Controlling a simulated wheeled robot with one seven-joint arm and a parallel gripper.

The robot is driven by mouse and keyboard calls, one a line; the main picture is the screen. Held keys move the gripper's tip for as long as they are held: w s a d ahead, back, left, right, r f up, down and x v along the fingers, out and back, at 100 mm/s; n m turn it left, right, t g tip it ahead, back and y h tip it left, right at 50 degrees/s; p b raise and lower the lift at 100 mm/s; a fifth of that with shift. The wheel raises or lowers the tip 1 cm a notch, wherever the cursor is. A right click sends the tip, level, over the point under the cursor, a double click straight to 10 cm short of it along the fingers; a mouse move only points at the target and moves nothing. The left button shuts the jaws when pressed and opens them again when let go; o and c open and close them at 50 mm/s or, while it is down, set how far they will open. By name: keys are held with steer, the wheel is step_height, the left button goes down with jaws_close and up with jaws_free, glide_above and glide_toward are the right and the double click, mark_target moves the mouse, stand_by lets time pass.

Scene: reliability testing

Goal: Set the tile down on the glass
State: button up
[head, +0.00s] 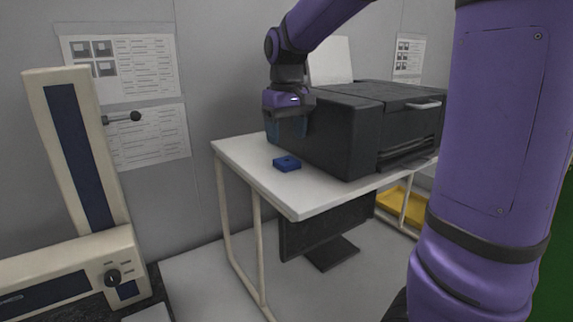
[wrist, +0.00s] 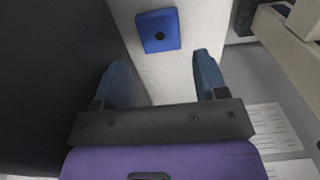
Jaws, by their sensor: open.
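A small blue square tile (head: 287,163) with a dark round spot at its middle lies flat on the white table. It also shows in the wrist view (wrist: 158,31), beyond my fingertips and between their lines. My gripper (head: 287,128) is above the table, beside the left side of the black printer. In the wrist view my gripper (wrist: 163,78) has its two blue fingers wide apart, with nothing between them. The tile is apart from both fingers. I cannot make out any glass; the printer's top looks closed.
The black printer (head: 345,125) fills much of the white table (head: 310,200). A dark monitor-like panel (head: 325,228) stands below. A yellow tray (head: 398,203) is under the table at right. A cream device with a knob (head: 112,278) stands at left. The table's front left is clear.

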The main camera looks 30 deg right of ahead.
mark_target(287, 160)
steer(key=shift+f, duration=3.15)
steer(key=shift+c, duration=0.5)
steer(key=c, duration=0.7)
steer(key=shift+o, duration=0.2)
steer(key=shift+r, duration=0.15)
